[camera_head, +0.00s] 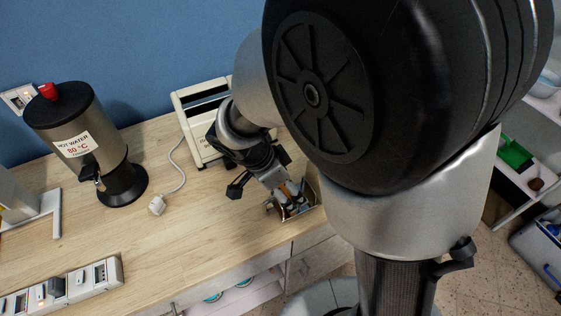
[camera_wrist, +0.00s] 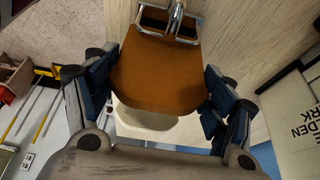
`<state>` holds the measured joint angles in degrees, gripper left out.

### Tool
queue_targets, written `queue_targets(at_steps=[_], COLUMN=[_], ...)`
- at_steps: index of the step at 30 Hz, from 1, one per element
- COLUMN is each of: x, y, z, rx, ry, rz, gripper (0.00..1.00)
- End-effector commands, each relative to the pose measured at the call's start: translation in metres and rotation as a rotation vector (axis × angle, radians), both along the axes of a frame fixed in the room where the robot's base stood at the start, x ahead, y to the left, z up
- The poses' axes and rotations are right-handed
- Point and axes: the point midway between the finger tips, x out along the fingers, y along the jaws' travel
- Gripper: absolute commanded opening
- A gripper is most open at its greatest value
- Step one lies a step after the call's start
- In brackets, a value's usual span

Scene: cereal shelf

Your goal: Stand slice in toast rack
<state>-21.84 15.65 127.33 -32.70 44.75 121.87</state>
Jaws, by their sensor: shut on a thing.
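A brown slice of toast (camera_wrist: 160,70) fills the middle of the wrist view. My gripper (camera_wrist: 160,95) is shut on it, with one blue-padded finger at each side edge. The metal toast rack (camera_wrist: 172,30) shows at the top of the wrist view, at the far end of the slice. The slice overlaps the rack there, and I cannot tell how deep it sits between the wires. In the head view my gripper (camera_head: 289,202) is at the rack (camera_head: 312,211) near the table's front edge. The arm hides much of the slice there.
A cream toaster (camera_head: 196,128) stands behind my gripper, with its white plug (camera_head: 157,205) lying on the wooden counter (camera_head: 190,240). A hot water urn (camera_head: 85,140) stands at the left. A power strip (camera_head: 75,287) lies at the front left. The counter's middle is clear.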

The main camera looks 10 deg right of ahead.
Motion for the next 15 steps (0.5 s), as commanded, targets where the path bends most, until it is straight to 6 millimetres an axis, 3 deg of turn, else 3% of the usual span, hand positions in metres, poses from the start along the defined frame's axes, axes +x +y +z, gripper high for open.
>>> queue_targets(at_steps=[2,3,13,15], x=[0.0001,0.0001,0.0000,0.0000], y=[0.0000,0.0000,0.0000,0.0000], z=[0.0005,0.0005,0.0003,0.0003], rx=[0.000,0.000,0.000,0.000], ry=[0.000,0.000,0.000,0.000], rz=[0.000,0.000,0.000,0.000], gripper=[0.58,0.76,0.98,0.99])
